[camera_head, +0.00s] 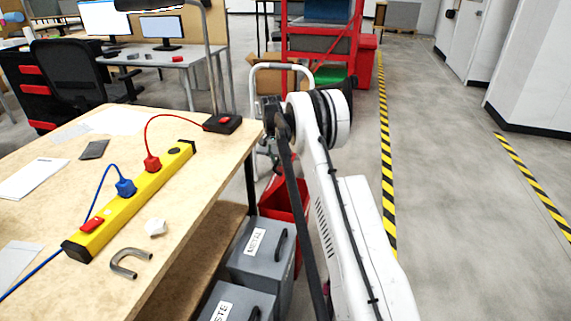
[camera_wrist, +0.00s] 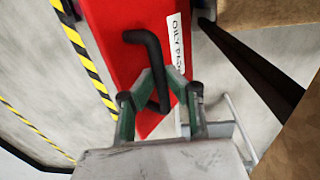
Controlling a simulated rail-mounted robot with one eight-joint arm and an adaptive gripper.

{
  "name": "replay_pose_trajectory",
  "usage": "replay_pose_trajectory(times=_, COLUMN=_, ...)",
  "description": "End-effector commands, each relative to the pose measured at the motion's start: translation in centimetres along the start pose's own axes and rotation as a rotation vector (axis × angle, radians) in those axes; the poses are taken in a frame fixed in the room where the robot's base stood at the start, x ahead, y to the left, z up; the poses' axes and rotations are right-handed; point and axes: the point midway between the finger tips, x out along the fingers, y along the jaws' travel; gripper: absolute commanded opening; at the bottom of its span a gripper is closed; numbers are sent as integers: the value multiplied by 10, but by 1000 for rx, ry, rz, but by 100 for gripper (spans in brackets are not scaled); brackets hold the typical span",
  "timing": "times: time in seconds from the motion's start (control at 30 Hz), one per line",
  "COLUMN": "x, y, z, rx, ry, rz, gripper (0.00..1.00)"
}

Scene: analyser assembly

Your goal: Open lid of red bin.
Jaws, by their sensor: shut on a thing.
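The red bin (camera_wrist: 115,20) fills the upper middle of the wrist view, with a white label that partly reads "OILY". Its black bent handle (camera_wrist: 149,44) stands out from the red face. My gripper (camera_wrist: 161,84) has its green-edged fingers on both sides of the handle's lower part and is shut on it. In the head view the red bin (camera_head: 285,199) shows low beside the table, partly hidden behind my arm. I cannot tell from these frames whether the lid is raised.
Grey metal bins (camera_head: 262,252) with black handles stand beside the wooden table (camera_head: 190,215). A yellow power strip (camera_head: 135,200) lies on the table. A red rack (camera_head: 325,45) stands behind. The floor (camera_head: 450,200) to the right is clear, marked with yellow-black tape.

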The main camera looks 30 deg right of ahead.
Motion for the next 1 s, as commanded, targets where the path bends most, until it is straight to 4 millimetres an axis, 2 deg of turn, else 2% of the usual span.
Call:
replay_pose_trajectory(times=0.1, x=-2, y=-13, z=1, rx=-4, ry=0, rz=-3, gripper=0)
replay_pose_trajectory(times=0.3, x=-4, y=-22, z=1, rx=-4, ry=-1, rz=-2, gripper=0)
replay_pose_trajectory(times=0.83, x=-4, y=-26, z=2, rx=-3, ry=-2, rz=-2, gripper=0)
replay_pose_trajectory(times=0.87, x=-4, y=-26, z=2, rx=-3, ry=-2, rz=-2, gripper=11)
replay_pose_trajectory(times=1.0, x=-5, y=-26, z=1, rx=-3, ry=-2, rz=-1, gripper=30)
